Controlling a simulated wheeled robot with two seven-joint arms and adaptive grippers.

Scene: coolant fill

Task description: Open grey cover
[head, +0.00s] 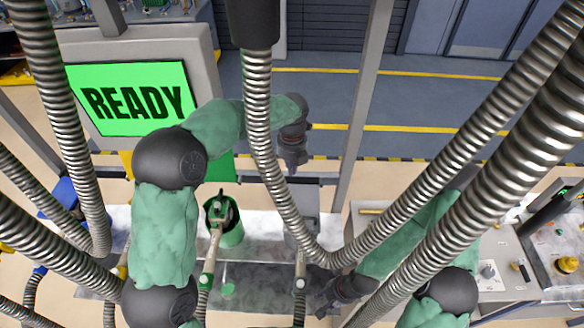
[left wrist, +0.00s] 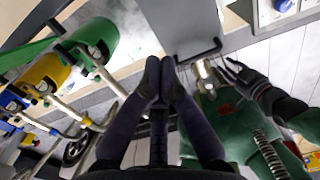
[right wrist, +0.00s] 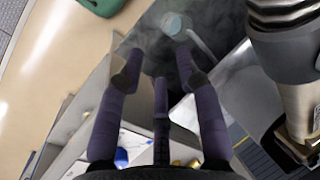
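The grey cover (head: 303,203) appears as a grey box-like panel at the middle of the head view, partly behind a hose. In the left wrist view a light grey panel (left wrist: 178,25) carries a black bar handle (left wrist: 203,54). My left gripper (head: 292,168) points down above the grey cover. In the left wrist view its fingertips (left wrist: 161,70) are drawn together close to the handle's left end; I see nothing between them, and cannot tell whether they touch the handle. My right gripper (head: 330,297) is low in the head view. In the right wrist view its fingers (right wrist: 157,65) are apart and empty.
A green container (head: 224,225) with a nozzle stands left of the cover. A screen (head: 137,98) reads READY. A control panel (head: 500,260) is at the right. Thick metal hoses and posts cross the view. A dark hazy surface (right wrist: 205,35) lies beyond my right fingers.

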